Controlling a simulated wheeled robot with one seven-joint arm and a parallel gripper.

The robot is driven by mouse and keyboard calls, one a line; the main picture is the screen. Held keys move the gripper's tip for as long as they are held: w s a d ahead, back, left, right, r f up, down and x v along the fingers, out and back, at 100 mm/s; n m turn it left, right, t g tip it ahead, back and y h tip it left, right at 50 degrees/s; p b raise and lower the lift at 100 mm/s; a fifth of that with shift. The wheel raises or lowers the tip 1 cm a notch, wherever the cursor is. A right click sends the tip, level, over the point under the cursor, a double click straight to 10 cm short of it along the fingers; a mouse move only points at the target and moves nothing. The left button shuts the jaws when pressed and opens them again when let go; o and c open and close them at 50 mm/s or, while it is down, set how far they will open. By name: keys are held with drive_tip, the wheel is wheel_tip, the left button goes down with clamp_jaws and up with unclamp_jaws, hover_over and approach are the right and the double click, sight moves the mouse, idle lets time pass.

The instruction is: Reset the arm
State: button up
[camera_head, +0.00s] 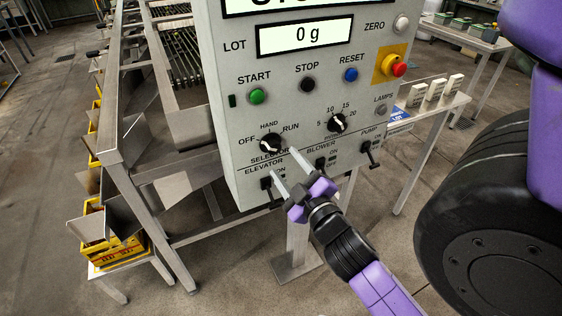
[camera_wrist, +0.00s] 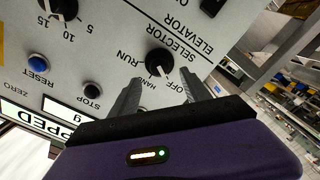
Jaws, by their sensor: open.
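My gripper (camera_head: 283,164) is open and empty in front of the lower part of the grey control panel (camera_head: 235,130). Its two fingers point at the panel near the black selector knob (camera_head: 269,144), one finger just right of and below the knob, the other lower. In the wrist view my gripper (camera_wrist: 163,88) has its fingertips either side of and short of the selector knob (camera_wrist: 159,62). I cannot tell whether a finger touches it. The knob's exact setting is unclear.
The panel has a green start button (camera_head: 257,96), black stop button (camera_head: 307,84), blue reset button (camera_head: 351,74) and red emergency button (camera_head: 399,69). Elevator (camera_head: 267,184), blower (camera_head: 321,163) and pump (camera_head: 367,148) switches stick out below. A metal frame stands left.

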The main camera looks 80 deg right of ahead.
drive_tip(key=shift+s+a, duration=0.3)
drive_tip(key=shift+a, duration=0.15)
idle(0.3)
drive_tip(key=w+a+f+t+y, duration=0.15)
drive_tip(key=a+t+y, duration=0.35)
drive_tip(key=a, duration=1)
drive_tip(key=s+a+f+g+y, duration=0.1)
drive_tip(key=s+a+y, duration=0.3)
drive_tip(key=a, duration=0.3)
drive_tip(key=s+a+f+g+y, duration=0.1)
drive_tip(key=s+a+f+y, duration=0.1)
drive_tip(key=s+a+y, duration=0.2)
drive_tip(key=a, duration=0.3)
drive_tip(key=shift+a+f+n+y, duration=0.15)
drive_tip(key=shift+a+n+y, duration=0.15)
drive_tip(key=shift+n, duration=0.1)
